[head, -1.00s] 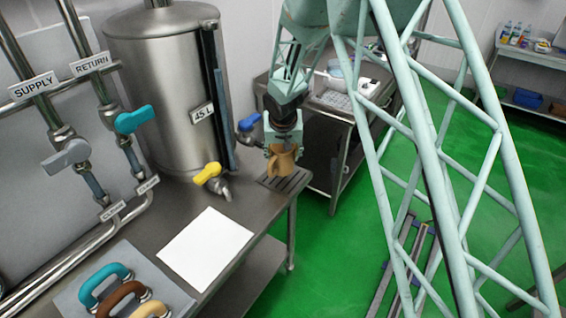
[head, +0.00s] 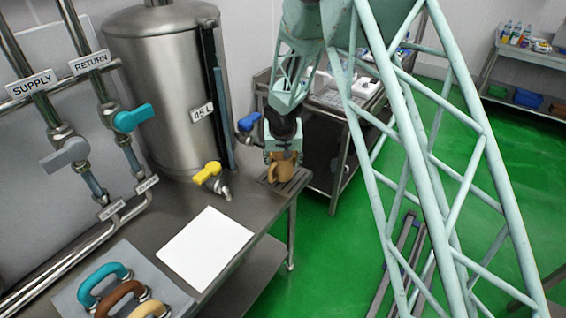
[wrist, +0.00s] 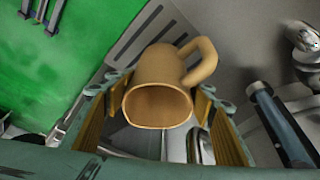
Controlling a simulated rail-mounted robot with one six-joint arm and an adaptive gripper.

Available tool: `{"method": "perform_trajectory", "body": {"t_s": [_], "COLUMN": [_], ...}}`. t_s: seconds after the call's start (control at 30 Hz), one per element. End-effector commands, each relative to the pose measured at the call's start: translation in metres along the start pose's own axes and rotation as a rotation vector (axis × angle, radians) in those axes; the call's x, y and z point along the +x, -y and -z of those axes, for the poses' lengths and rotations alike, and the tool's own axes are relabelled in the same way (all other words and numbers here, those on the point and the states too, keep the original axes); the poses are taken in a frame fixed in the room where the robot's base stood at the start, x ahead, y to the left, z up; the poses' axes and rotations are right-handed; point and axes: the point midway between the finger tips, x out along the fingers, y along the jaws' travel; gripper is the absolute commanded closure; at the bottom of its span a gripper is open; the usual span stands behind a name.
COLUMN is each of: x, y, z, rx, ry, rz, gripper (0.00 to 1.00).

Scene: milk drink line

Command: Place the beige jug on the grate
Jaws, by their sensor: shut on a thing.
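The beige jug (head: 281,167) hangs upright below my gripper (head: 283,154) in the head view, at the far end of the steel counter. In the wrist view the jug (wrist: 160,80) has its open mouth towards the camera and its handle to the upper right. My gripper's fingers (wrist: 160,128) stand on both sides of the jug, shut on it. The slotted grate (head: 299,179) lies under and around the jug, mostly covered by it in the head view. Its slots also show behind the jug in the wrist view (wrist: 137,40). Whether the jug's base touches the grate cannot be told.
A steel tank (head: 165,95) with a yellow-handled tap (head: 208,173) stands left of the jug. A blue-handled valve (head: 249,122) is close to my gripper. A white sheet (head: 206,247) lies on the counter in front. A steel side table (head: 345,115) stands behind.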

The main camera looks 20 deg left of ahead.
Motion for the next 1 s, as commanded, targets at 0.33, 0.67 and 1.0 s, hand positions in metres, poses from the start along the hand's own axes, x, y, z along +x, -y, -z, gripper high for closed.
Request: {"method": "perform_trajectory", "body": {"t_s": [0.33,0.67,1.0], "x": [0.001,0.001,-0.012], "y": [0.0,0.0,0.0], "z": [-0.001,0.0,0.001], "rx": [0.0,0.0,0.0], "ry": [0.0,0.0,-0.001], "rz": [0.0,0.0,0.0], "gripper": [0.36,0.36,0.36]}}
